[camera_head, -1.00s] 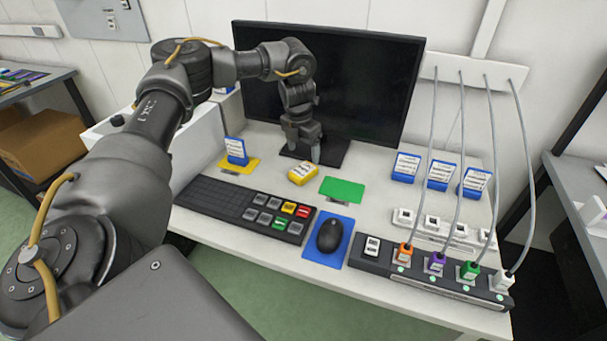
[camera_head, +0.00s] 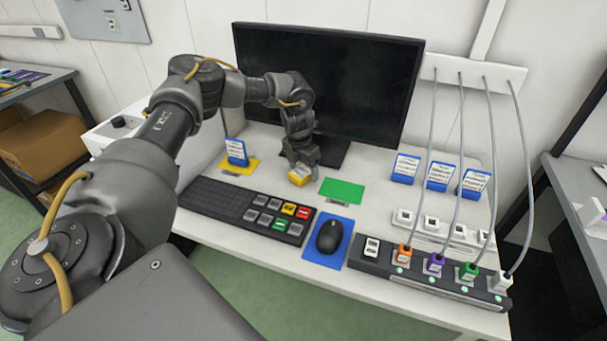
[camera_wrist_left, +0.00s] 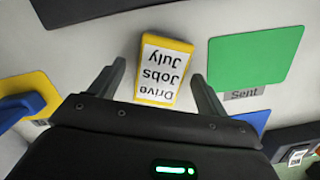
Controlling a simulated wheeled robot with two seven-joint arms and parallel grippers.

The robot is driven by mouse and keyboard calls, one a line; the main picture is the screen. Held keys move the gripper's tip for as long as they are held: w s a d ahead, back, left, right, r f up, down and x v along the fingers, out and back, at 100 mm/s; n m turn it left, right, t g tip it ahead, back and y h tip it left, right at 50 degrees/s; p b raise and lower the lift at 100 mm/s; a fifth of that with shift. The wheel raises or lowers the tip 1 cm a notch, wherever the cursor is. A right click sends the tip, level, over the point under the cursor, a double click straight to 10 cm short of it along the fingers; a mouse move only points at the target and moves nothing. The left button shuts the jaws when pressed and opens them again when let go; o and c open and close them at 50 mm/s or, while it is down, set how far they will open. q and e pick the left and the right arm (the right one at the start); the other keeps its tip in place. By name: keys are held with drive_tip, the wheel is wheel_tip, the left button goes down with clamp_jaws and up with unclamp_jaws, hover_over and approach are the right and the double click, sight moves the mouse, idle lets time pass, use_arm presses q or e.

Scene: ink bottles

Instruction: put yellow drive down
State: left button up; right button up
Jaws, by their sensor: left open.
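The yellow drive (camera_head: 299,177) lies on the white desk between the yellow mat and the green mat. In the left wrist view the yellow drive (camera_wrist_left: 163,69) shows a white label reading "Drive Jobs July". My left gripper (camera_head: 302,166) is right over it, pointing down. In the left wrist view its fingers (camera_wrist_left: 160,85) are open, one on each side of the drive, with a gap on both sides. The yellow mat (camera_head: 228,171) has a blue drive (camera_head: 237,152) standing on it. The green mat (camera_head: 342,190) is bare, with a "Sent" tag. My right gripper is not in view.
The monitor (camera_head: 330,85) stands behind my left gripper. A keyboard (camera_head: 215,197) and mouse (camera_head: 328,236) are in front. Several blue drives (camera_head: 439,174) and a cabled hub (camera_head: 430,276) are at the right.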

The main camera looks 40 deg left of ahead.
use_arm(q)
drive_tip(key=shift+f, duration=0.25)
idle(0.4)
drive_tip(key=shift+c, duration=0.2)
drive_tip(key=c, duration=1.2)
drive_tip(key=shift+r, duration=0.1)
